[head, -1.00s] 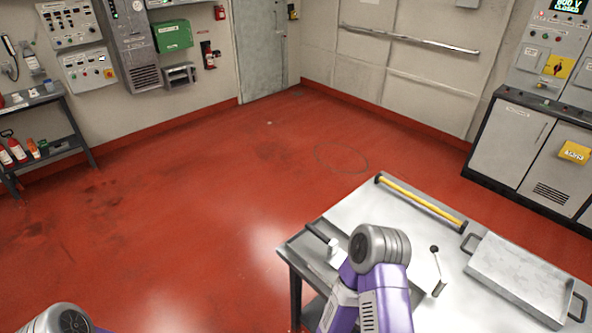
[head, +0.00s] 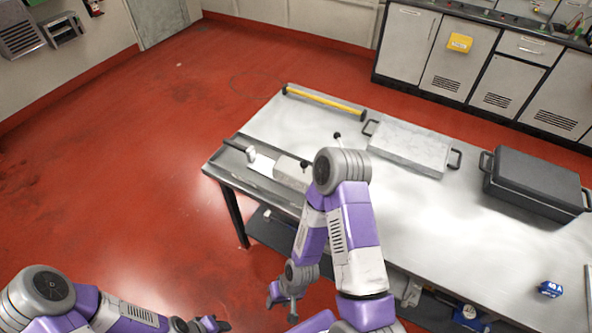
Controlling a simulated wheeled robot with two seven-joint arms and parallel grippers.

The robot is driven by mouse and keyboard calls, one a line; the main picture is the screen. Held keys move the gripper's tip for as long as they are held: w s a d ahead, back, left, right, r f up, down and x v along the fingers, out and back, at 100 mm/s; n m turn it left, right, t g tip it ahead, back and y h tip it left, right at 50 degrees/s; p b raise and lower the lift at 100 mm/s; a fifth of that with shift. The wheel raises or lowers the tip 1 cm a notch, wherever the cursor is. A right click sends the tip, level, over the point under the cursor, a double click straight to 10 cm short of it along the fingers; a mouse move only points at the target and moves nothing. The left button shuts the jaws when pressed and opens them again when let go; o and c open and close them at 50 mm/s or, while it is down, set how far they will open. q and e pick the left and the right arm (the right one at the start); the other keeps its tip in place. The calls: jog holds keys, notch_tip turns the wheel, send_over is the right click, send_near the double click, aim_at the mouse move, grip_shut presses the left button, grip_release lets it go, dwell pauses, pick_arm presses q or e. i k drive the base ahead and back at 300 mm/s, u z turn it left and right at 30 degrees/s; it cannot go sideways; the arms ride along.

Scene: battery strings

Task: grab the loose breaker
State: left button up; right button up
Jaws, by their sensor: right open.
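A small blue block with white lettering (head: 550,289), which may be the loose breaker, lies on the metal table (head: 480,235) near its right front part. No gripper touches it. My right gripper (head: 281,309) hangs open and empty beyond the table's near left edge, well left of the blue block and apart from it. My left gripper (head: 208,325) shows at the bottom edge, over the floor. Its fingers are partly cut off, so I cannot tell its opening.
A yellow bar (head: 325,102), a grey tray with handles (head: 412,146), a dark case (head: 535,184) and a pale block (head: 293,172) lie on the table. Another blue item (head: 468,315) shows below the tabletop. Red floor on the left is clear.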

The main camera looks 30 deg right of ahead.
aim_at(268, 163)
jog(key=z, duration=0.05)
jog(key=i, duration=0.4)
jog(key=u, duration=1.05)
jog(key=i, duration=2.3)
jog(key=z, duration=3.1)
